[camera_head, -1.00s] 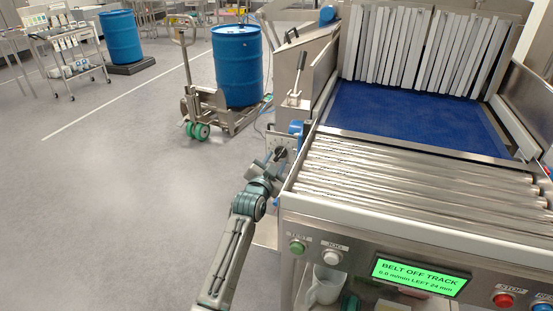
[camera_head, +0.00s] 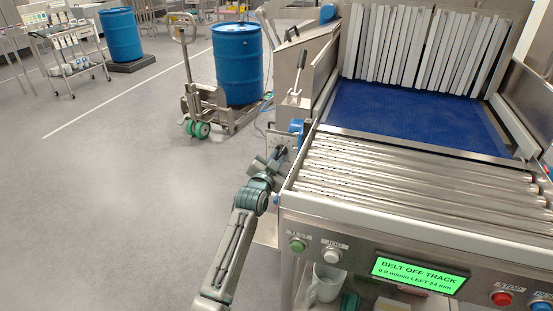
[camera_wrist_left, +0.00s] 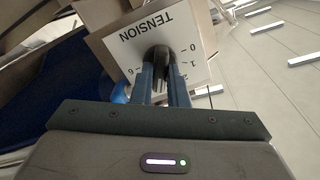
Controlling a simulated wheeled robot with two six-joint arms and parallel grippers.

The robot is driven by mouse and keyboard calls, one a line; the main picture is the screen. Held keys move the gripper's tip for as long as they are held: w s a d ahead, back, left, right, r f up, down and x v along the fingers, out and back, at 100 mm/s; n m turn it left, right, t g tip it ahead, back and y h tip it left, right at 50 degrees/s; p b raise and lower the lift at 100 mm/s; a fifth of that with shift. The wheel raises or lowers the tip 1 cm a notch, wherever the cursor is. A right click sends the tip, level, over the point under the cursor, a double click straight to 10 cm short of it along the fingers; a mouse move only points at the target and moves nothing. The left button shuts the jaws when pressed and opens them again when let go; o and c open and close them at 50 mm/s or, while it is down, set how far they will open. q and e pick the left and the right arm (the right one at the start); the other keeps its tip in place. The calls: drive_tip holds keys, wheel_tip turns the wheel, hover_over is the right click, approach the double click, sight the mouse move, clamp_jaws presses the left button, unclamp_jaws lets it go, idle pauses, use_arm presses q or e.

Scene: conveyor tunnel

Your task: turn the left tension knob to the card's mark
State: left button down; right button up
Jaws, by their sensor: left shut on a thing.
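My left gripper (camera_head: 278,158) is at the side plate on the left of the conveyor. In the left wrist view, its two fingers (camera_wrist_left: 160,82) are closed around the dark round tension knob (camera_wrist_left: 157,55). The knob sits on a pale dial plate (camera_wrist_left: 125,62) lettered TENSION, with 0, 1, 2 and 6 readable. The fingers hide part of the scale, and I cannot read the knob's pointer. The green display (camera_head: 420,275) reads BELT OFF TRACK, 0.0 m/min, LEFT 24 mm. I cannot make out the card's mark. My right gripper is not in view.
Steel rollers (camera_head: 400,178) and the blue belt (camera_head: 410,115) lie right of the gripper. The front panel has a green TEST button (camera_head: 298,246), a white JOG button (camera_head: 332,256) and a red STOP button (camera_head: 502,299).

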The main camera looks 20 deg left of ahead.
use_arm(q)
drive_tip(key=shift+r+n+p, duration=0.15)
drive_tip(key=shift+n+p, duration=0.65)
drive_tip(key=shift+n, duration=0.4)
drive_tip(key=n+p, duration=0.1)
drive_tip(key=n, duration=0.1)
drive_tip(key=shift+n+p, duration=0.35)
drive_tip(key=shift+n, duration=0.05)
drive_tip(key=n+p, duration=0.1)
drive_tip(key=n, duration=0.1)
drive_tip(key=shift+n+p, duration=0.95)
drive_tip(key=shift+n, duration=0.35)
drive_tip(key=shift+n+p, duration=0.45)
drive_tip(key=shift+n, duration=0.35)
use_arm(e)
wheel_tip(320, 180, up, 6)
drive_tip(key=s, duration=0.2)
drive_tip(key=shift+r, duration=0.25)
use_arm(q)
drive_tip(key=c, duration=1.4)
unclamp_jaws()
drive_tip(key=shift+c, duration=0.2)
drive_tip(key=shift+s, duration=0.1)
